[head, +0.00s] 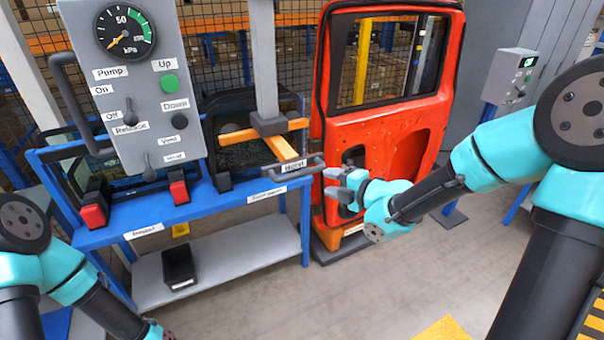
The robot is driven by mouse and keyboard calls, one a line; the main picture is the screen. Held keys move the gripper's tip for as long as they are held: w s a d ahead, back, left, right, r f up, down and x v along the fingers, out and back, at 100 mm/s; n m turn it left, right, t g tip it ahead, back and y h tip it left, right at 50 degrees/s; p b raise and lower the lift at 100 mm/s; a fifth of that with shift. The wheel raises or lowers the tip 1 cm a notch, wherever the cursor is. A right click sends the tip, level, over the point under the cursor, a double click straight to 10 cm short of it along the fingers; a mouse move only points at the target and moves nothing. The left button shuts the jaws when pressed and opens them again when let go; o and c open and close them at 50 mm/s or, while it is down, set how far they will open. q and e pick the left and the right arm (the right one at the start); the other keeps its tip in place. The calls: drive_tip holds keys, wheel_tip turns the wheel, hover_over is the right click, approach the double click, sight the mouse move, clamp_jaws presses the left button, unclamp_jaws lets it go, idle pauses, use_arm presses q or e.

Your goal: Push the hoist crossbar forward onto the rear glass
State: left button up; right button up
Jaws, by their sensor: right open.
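The hoist crossbar (280,148) is orange and hangs under a grey vertical post (264,70). A dark handle (293,167) runs along its near end. Behind it, a dark-framed glass pane (240,155) stands in the blue rack; the crossbar partly covers it. Whether cups touch the glass, I cannot tell. My right gripper (333,184) is open and empty, just right of and a little below the handle, in front of the red door.
A grey control box (150,80) with gauge, buttons and levers hangs at upper left, hiding part of the rack. The red door (390,125) stands upright right of the rack (210,203). A black bin (179,267) sits on the lower shelf. Open floor lies in front.

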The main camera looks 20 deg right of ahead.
sight(305, 174)
drive_tip(key=x, duration=1)
drive_tip(key=shift+w+a, duration=0.2)
drive_tip(key=shift+w, duration=0.15)
drive_tip(key=shift+c, duration=0.4)
clamp_jaws()
